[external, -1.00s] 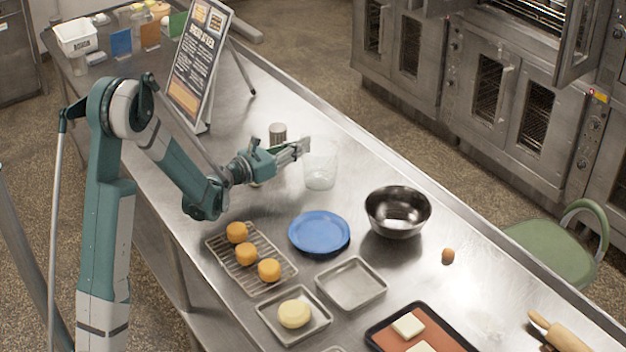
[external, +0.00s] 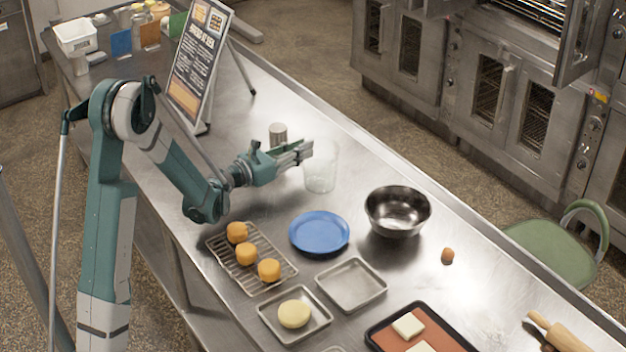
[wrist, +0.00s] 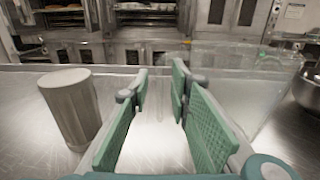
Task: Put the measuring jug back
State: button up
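The measuring jug (external: 321,178) is clear and stands upright on the steel table, just beyond my fingertips in the external view. In the wrist view the jug (wrist: 250,95) is at the right, its near side partly behind my right finger. My gripper (external: 308,150) is held low over the table, level with the jug's upper part. In the wrist view my gripper (wrist: 158,90) is open, with an empty gap between its green pads. The jug is outside that gap; whether the right finger touches it I cannot tell.
A grey metal canister (wrist: 72,108) stands left of my fingers; it also shows in the external view (external: 278,131). A blue plate (external: 319,229), a dark bowl (external: 398,225) and a cooling rack (external: 222,251) with cakes are nearby. A sign board (external: 199,65) stands further back.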

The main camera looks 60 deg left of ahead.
jog(key=shift+r, duration=0.25)
jog(key=s, duration=0.4)
jog(key=s+p, duration=0.1)
jog(key=s, duration=0.3)
jog(key=s+p, duration=0.1)
jog(key=s, duration=0.3)
jog(key=shift+d, duration=0.3)
dwell(0.4)
jog(key=s+d+r+m+g+h, duration=0.25)
jog(key=d+m, duration=0.65)
jog(key=d, duration=0.6)
jog(key=s+d+r+m+g+h, duration=0.2)
jog(key=s+d+r+m+g, duration=0.15)
jog(key=d+m, duration=0.85)
jog(key=s+d+m+g+y, duration=0.1)
jog(key=s+d+m, duration=0.3)
jog(key=s, duration=0.4)
jog(key=s+d+f+m+g+y, duration=0.1)
jog(key=s+d+m+g, duration=0.1)
jog(key=s+d+m, duration=0.3)
jog(key=s+d+m+g+y, duration=0.1)
jog(key=s+d+m, duration=0.4)
jog(key=s, duration=0.8)
jog(key=shift+d+f+m+g, duration=0.25)
jog(key=shift+m+g, duration=0.25)
jog(key=shift+m, duration=0.3)
